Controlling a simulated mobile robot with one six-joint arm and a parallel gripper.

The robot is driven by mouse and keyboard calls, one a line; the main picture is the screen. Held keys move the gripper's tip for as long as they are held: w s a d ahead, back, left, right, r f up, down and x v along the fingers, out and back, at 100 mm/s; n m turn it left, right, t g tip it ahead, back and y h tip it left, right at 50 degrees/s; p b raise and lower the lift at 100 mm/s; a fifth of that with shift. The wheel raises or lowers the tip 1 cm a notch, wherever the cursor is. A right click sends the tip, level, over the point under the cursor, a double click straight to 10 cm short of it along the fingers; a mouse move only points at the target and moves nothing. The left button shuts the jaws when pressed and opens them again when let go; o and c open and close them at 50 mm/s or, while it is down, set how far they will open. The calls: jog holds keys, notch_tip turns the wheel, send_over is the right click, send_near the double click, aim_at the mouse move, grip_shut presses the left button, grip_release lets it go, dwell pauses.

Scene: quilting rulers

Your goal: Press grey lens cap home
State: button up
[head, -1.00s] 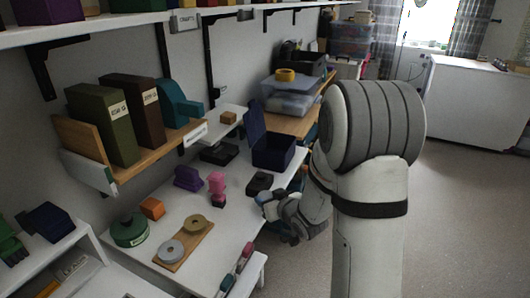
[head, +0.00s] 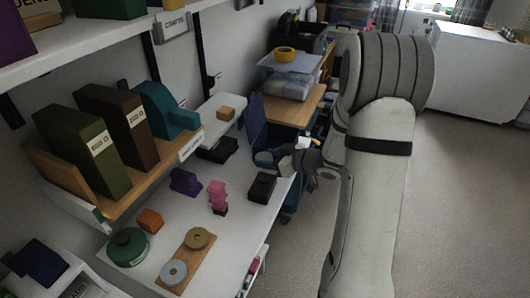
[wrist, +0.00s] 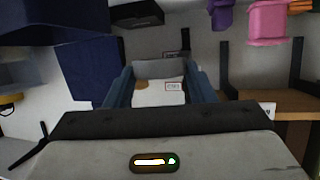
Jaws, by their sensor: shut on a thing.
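My gripper (head: 268,158) is beyond the table's right-hand end, in front of the dark blue open box (head: 256,122). In the wrist view its two blue fingers (wrist: 160,88) stand either side of a pale grey piece (wrist: 158,69). It is shut on this piece; I cannot tell whether it is the lens cap. A grey round disc (head: 173,271) lies on a wooden board (head: 186,257) on the white table (head: 225,240). A tan disc (head: 197,238) lies on the same board. Neither is near my gripper.
A black block (head: 262,187), a pink piece (head: 217,194), a purple piece (head: 185,181), an orange block (head: 150,220) and a green round container (head: 128,247) stand on the table. A shelf with binders (head: 85,150) overhangs its left. Open floor (head: 470,190) lies to the right.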

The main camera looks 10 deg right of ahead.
aim_at(262, 177)
jog(key=shift+a, duration=0.1)
jog(key=shift+r+p, duration=0.1)
jog(key=shift+p, duration=0.25)
jog(key=shift+f+b, duration=2.15)
jog(key=shift+f, duration=0.85)
jog(key=shift+f, duration=1.2)
jog(key=o, duration=0.9)
jog(key=shift+s, duration=0.1)
